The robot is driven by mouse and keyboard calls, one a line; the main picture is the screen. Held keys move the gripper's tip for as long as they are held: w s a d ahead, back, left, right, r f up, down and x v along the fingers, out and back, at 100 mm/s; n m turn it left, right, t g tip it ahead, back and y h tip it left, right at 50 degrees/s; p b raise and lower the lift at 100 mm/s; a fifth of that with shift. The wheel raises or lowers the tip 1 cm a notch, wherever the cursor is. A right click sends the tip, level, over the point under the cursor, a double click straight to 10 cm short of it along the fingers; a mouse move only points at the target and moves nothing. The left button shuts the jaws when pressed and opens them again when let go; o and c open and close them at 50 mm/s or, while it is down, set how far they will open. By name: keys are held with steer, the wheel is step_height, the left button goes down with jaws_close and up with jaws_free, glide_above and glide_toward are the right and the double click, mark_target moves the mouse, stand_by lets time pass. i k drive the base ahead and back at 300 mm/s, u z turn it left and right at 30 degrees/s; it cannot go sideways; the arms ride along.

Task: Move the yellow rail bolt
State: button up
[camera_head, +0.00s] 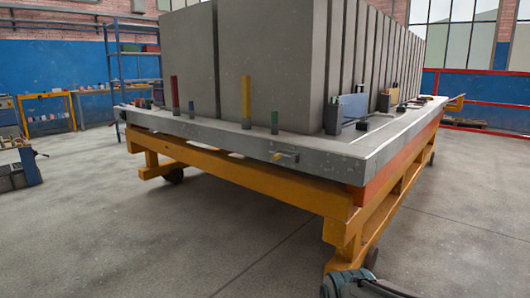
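A tall, narrow yellow upright piece (246,98) stands on the grey ledge near the front face of the grey panels; it looks like the yellow rail bolt, though I cannot tell for sure. A small grey fitting with a yellowish part (286,157) sticks out of the front side of the ledge, lower and to the right. A red upright piece (175,94), a short blue one (191,107) and a short green-topped one (274,121) stand on the same ledge. My gripper is not visible; a dark part of what may be my arm shows at the bottom right.
The mould's grey ledge (330,148) rests on a wheeled orange-yellow frame (240,176). Tall grey panels (268,65) rise behind. A blue block (352,107) stands right of the green piece. The concrete floor (130,240) is clear in front. A workbench stands at far left.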

mark_target(277, 157)
steer(key=k, duration=0.6)
steer(key=u, duration=0.65)
steer(key=i, duration=1.4)
steer(key=z, duration=0.4)
